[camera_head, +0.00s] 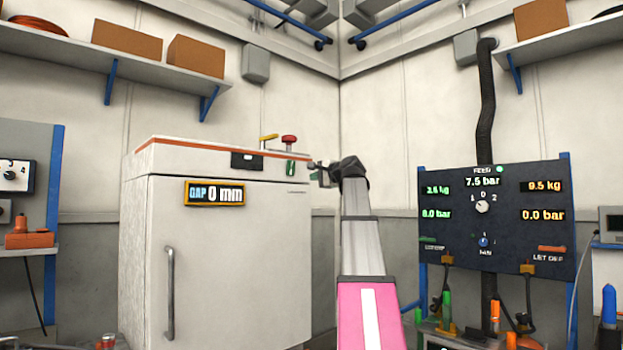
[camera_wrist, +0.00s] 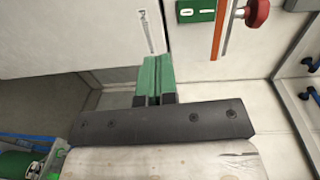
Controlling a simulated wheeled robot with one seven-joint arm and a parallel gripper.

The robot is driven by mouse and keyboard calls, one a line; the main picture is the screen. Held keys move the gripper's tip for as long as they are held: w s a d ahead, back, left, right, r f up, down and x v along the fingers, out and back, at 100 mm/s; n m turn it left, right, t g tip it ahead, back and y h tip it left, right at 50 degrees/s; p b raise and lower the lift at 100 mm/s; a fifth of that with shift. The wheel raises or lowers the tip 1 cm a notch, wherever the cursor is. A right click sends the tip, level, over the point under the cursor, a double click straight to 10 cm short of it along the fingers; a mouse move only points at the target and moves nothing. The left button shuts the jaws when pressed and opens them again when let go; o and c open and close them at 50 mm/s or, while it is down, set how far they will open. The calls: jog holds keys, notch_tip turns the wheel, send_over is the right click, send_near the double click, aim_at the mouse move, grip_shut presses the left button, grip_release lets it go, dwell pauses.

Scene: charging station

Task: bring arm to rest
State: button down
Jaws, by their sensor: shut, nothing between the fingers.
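My arm is raised in front of me in the head view, reaching up and away. My gripper (camera_head: 317,170) is at its far end, small in the picture, by the upper right corner of the white cabinet (camera_head: 230,255). In the wrist view my gripper (camera_wrist: 153,72) shows two green fingers pressed together, with nothing between them. The fingers point toward the cabinet's pale surface. I cannot tell whether they touch it. A green plate (camera_wrist: 195,10) and a red knob (camera_wrist: 257,12) are ahead, at the top of the wrist view.
The cabinet's display (camera_head: 215,193) reads "GAP 0 mm", and its handle (camera_head: 170,293) is vertical. A dark gauge panel (camera_head: 455,225) stands to the right of my arm. Shelves with boxes (camera_head: 127,39) are high up. The air between arm and panel looks free.

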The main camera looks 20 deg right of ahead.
jog(key=shift+f, duration=0.1)
dwell(0.3)
jog(key=w+a+f+n+g+h, duration=0.1)
jog(key=a+f+n+g, duration=0.2)
jog(key=f, duration=1.3)
jog(key=w+a+f+g, duration=0.15)
jog(key=a+f, duration=0.45)
jog(key=f, duration=1)
jog(key=a+f+n+g+h, duration=0.1)
jog(key=a+f+n+g, duration=0.2)
jog(key=f, duration=1.3)
jog(key=s+a+f+n+g+h, duration=0.1)
jog(key=s+a+f+n+g, duration=0.1)
jog(key=s+f, duration=0.6)
jog(key=s+a+f+n+g+h, duration=0.1)
jog(key=s+a+f+n+g, duration=0.2)
jog(key=f, duration=1.4)
jog(key=s+a+f+n+g+h, duration=0.1)
jog(key=s+a+f+n+g, duration=0.2)
jog(key=s+a+f, duration=0.5)
jog(key=s+f, duration=0.4)
jog(key=s, duration=0.2)
jog(key=shift+s+a+f+g+h, duration=0.2)
jog(key=shift+s+a+g+h, duration=0.1)
jog(key=shift+s+g+h, duration=0.1)
